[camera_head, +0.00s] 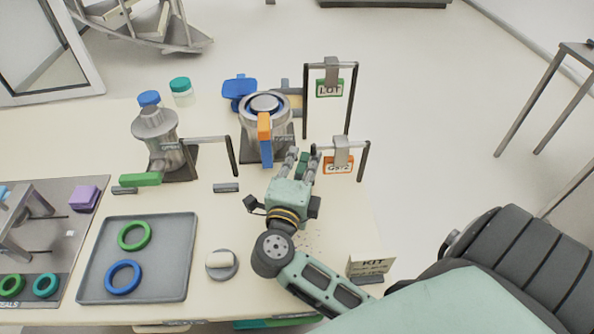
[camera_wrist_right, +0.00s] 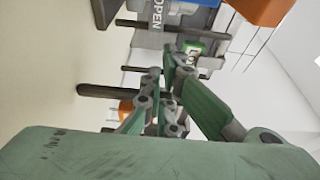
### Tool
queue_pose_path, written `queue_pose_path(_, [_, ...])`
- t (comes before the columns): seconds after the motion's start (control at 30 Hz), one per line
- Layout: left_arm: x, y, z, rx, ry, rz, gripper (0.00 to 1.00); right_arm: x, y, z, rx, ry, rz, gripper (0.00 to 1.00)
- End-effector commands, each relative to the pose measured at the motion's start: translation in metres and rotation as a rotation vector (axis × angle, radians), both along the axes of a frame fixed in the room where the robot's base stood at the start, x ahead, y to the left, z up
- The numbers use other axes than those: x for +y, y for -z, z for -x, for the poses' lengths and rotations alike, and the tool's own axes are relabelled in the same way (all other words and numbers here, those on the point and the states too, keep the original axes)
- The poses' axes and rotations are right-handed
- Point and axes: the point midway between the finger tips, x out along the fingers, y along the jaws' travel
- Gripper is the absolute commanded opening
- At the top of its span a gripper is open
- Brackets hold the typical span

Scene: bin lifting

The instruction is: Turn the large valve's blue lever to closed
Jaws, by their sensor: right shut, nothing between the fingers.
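The large valve (camera_head: 266,103) is a grey metal body near the back middle of the table. A lever with an orange part (camera_head: 264,124) and a blue part (camera_head: 267,152) stands at its front, pointing toward me. A label reading OPEN shows beside it in the right wrist view (camera_wrist_right: 157,14), with the lever's orange part (camera_wrist_right: 262,10) at the top edge. My right gripper (camera_head: 300,158) is shut and empty, just right of and in front of the lever, apart from it as far as I can tell. My left gripper is out of view.
A LOT tag (camera_head: 329,88) and an orange-framed tag (camera_head: 339,165) hang on dark stands near my right gripper. A smaller valve (camera_head: 155,125) with a green lever (camera_head: 140,179) stands left. A grey tray (camera_head: 184,230) with rings lies in front. A KIT sign (camera_head: 372,265) stands right.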

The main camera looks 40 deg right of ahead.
Motion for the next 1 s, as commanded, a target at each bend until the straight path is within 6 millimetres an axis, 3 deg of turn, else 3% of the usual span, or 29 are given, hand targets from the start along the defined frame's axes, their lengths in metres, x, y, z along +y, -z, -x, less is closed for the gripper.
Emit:
queue_pose_path(0.03, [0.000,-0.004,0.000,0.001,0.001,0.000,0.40,-0.009,-0.003,-0.007,-0.001,0.001,0.004,0.00])
queue_pose_path(0.13, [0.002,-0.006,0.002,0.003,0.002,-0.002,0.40,0.011,-0.002,-0.015,0.000,-0.003,-0.003,0.00])
queue_pose_path(0.37, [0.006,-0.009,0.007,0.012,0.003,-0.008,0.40,0.028,0.000,-0.024,0.001,-0.001,-0.002,0.00])
queue_pose_path(1.0, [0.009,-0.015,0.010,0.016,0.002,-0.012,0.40,0.025,-0.003,-0.025,0.024,0.000,0.037,0.00])
